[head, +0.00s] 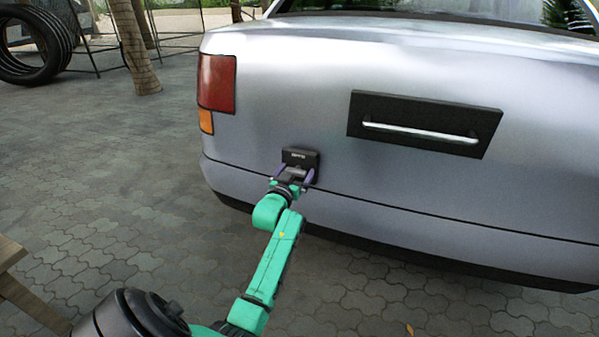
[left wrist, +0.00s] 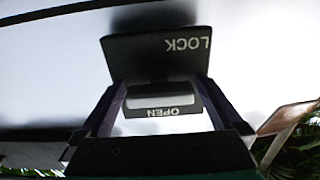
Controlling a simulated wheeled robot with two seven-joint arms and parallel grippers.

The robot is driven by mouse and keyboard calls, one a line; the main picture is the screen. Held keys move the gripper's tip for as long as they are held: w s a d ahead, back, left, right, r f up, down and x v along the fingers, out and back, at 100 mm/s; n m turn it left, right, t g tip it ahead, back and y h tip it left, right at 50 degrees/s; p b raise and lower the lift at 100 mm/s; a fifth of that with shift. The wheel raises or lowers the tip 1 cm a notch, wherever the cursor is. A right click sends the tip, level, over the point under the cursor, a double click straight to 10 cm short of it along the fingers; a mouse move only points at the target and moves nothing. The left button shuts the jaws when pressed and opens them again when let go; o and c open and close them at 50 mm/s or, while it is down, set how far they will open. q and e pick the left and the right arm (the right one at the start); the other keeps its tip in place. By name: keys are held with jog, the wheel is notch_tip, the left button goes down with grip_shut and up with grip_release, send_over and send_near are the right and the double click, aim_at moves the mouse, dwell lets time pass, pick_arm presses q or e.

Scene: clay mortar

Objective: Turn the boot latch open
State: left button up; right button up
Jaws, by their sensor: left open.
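The boot latch is a small black plate (head: 303,156) on the silver boot panel, below and right of the tail light. The plate also shows in the left wrist view (left wrist: 155,52), with the word LOCK upside down. A dark knob or handle (left wrist: 165,103) stands out from it, by an upside-down OPEN. My left gripper (head: 294,173) is at the latch. In the left wrist view its open purple fingers (left wrist: 161,97) stand on either side of the handle. Whether they touch it I cannot tell. My right gripper is not in view.
The silver car (head: 280,85) fills the right side. A black panel with a bright bar handle (head: 425,124) is right of the latch. A red tail light (head: 216,83) is at upper left. A wooden edge (head: 25,300) is at lower left. The paving (head: 110,190) left of the car is clear.

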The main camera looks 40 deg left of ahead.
pick_arm(q)
jog(key=shift+w+a, duration=0.2)
jog(key=shift+w, duration=0.3)
jog(key=c, duration=1.2)
jog(key=shift+o, duration=0.2)
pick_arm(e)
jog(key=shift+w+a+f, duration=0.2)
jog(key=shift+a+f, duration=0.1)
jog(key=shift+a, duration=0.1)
